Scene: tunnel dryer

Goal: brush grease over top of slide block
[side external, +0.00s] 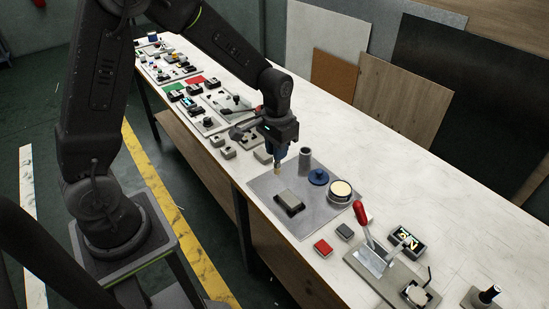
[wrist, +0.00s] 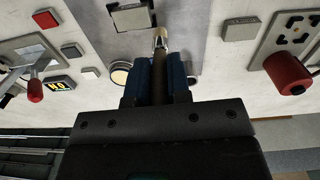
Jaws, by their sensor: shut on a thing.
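My gripper (side external: 279,152) is shut on an upright brush, and its blue fingers also show in the wrist view (wrist: 160,80). The brush (side external: 277,167) points down, with its pale tip low over the grey mat (side external: 262,187). The slide block (side external: 290,198), a light-topped block on a dark base, lies on the mat just in front of the brush tip. In the wrist view the block (wrist: 132,17) is to the left of the brush tip (wrist: 160,36), apart from it. The open grease tin (side external: 340,191) with cream grease stands at the mat's right side; it partly shows in the wrist view (wrist: 120,74).
A grey upright cylinder (side external: 305,161) and a blue lid (side external: 318,177) stand close right of the brush. A red block (side external: 323,248), grey block (side external: 345,231) and red-handled lever fixture (side external: 364,218) are at the front right. Several fixtures line the bench behind.

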